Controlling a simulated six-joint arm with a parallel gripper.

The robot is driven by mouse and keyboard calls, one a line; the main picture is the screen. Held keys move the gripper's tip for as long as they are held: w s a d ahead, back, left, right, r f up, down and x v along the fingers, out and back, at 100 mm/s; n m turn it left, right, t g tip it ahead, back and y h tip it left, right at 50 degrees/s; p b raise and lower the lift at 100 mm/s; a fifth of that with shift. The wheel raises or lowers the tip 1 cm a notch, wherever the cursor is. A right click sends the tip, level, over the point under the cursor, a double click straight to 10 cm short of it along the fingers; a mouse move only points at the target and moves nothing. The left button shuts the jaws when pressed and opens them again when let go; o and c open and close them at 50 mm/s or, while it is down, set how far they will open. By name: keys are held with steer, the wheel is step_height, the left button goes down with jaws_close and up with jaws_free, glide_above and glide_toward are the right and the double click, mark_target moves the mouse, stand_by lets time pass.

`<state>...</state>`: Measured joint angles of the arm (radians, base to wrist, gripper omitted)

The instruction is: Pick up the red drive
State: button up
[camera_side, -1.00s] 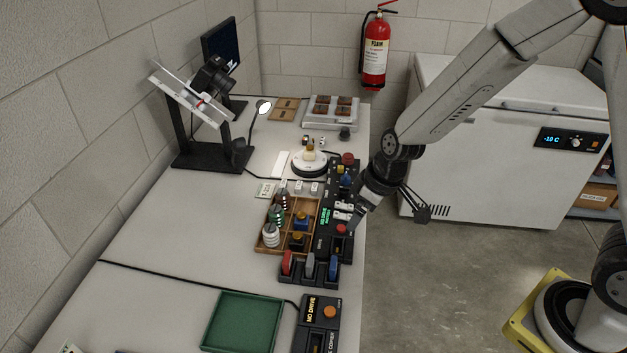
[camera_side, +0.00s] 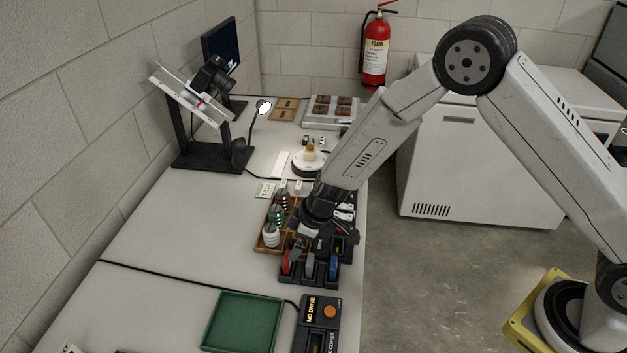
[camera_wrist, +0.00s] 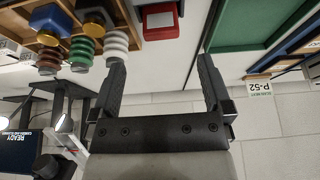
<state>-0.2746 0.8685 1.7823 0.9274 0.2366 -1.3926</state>
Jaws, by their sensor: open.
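The red drive (camera_side: 287,261) stands upright in the left slot of a dark rack (camera_side: 303,281) in the side view. A grey drive (camera_side: 310,264) and a blue drive (camera_side: 333,267) stand in the slots to its right. My gripper (camera_side: 292,250) is at the red drive, its fingers partly hiding it. In the wrist view my gripper (camera_wrist: 160,62) is open, with nothing between its fingertips. The red drive (camera_wrist: 160,22) shows just beyond the fingertips, between their lines. I cannot tell from the side view whether a finger touches it.
A wooden tray (camera_side: 262,246) with several spools is close behind the rack. The white table is clear at left (camera_side: 165,240).

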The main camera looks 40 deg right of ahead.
mark_target(287, 264)
steer(key=shift+x, duration=1.3)
steer(key=shift+f, duration=0.1)
steer(key=shift+x, duration=2.5)
steer(key=shift+s, duration=0.1)
steer(key=c, duration=1.3)
